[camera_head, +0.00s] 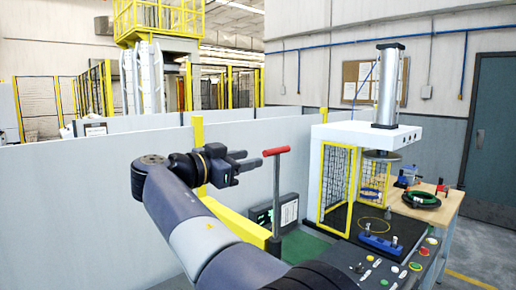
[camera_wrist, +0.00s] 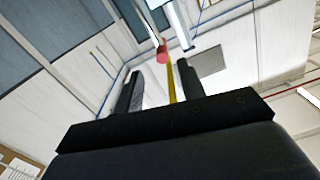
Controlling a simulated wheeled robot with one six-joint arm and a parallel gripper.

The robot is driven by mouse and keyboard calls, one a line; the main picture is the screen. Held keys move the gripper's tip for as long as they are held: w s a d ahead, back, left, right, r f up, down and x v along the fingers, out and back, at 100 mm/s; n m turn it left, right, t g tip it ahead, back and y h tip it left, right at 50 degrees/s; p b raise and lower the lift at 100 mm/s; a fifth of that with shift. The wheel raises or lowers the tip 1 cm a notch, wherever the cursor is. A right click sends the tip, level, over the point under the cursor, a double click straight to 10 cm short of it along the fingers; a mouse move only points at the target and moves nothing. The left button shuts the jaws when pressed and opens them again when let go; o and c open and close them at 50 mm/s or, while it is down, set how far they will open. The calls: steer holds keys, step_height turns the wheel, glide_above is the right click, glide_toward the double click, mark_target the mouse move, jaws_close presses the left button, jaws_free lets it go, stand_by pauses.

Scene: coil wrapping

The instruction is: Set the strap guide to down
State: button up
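A grey upright post with a red handle (camera_head: 276,151) stands in the middle of the head view, with a yellow beam beside its foot. It may be the strap guide; I see no label saying so. Its red handle is at the top, sticking out sideways and nearly level. My gripper (camera_head: 246,161) is open and empty, just left of the red handle and apart from it. In the wrist view a red end (camera_wrist: 162,53) shows beyond and between my open fingertips (camera_wrist: 160,74).
To the right stands a white press with yellow mesh guards (camera_head: 336,180) and a cylinder on top. A control panel (camera_head: 385,270) with buttons is in front. A grey wall (camera_head: 80,190) runs behind my arm.

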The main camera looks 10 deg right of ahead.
mark_target(273, 150)
steer(key=p+x, duration=0.1)
steer(key=x, duration=0.2)
steer(key=p+x, duration=0.1)
steer(key=x, duration=0.2)
steer(key=p+x, duration=0.1)
steer(key=x, duration=0.2)
steer(key=shift+w+d+r, duration=0.1)
steer(key=shift+w+r, duration=0.05)
steer(key=shift+r, duration=0.2)
steer(key=shift+w+d+f+p, duration=0.15)
steer(key=shift+w+d+p, duration=0.25)
steer(key=shift+d, duration=0.1)
steer(key=shift+c, duration=0.4)
jaws_close()
